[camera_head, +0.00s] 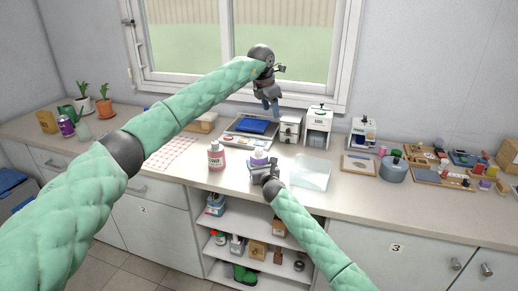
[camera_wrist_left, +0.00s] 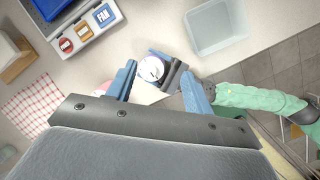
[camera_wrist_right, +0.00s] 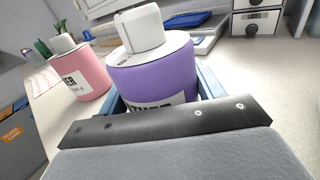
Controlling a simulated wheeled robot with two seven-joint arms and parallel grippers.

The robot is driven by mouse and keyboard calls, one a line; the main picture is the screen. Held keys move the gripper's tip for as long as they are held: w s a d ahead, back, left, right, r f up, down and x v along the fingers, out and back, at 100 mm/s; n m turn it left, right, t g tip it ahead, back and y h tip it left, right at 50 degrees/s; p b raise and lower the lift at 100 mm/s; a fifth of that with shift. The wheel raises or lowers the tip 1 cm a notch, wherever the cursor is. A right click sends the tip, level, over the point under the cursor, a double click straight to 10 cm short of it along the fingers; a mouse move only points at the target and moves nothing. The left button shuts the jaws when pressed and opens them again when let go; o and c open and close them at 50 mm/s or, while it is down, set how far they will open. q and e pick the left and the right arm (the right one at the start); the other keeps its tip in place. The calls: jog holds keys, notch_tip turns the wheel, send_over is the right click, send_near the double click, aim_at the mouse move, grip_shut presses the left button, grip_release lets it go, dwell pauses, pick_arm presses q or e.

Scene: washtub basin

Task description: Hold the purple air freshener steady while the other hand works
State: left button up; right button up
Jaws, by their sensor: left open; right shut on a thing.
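The purple air freshener (camera_head: 259,157) stands near the counter's front edge, a purple bottle with a white cap. In the right wrist view the purple air freshener (camera_wrist_right: 152,78) fills the space between the blue fingers, its label partly hidden by the gripper. My right gripper (camera_head: 264,171) is shut on it. My left gripper (camera_head: 270,104) is open and empty, pointing down above the counter near the window. In the left wrist view the bottle's white cap (camera_wrist_left: 151,68) shows between the open fingers, beyond and below them.
A pink bottle (camera_head: 216,156) stands just left of the purple one. A tray with a blue item (camera_head: 254,127) and small drawer units (camera_head: 290,127) are behind. A clear bin (camera_head: 310,172) is to the right. Open shelves (camera_head: 258,232) lie below the counter edge.

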pick_arm(q)
jog(key=g+y, duration=0.2)
send_over(259, 149)
notch_tip(259, 149, down, 5)
pick_arm(e)
jog(key=shift+a, duration=0.1)
pick_arm(q)
jog(key=shift+n+g, duration=0.3)
notch_tip(259, 149, down, 12)
jog(key=shift+w, duration=0.1)
jog(key=shift+a, duration=0.1)
jog(key=c, duration=1)
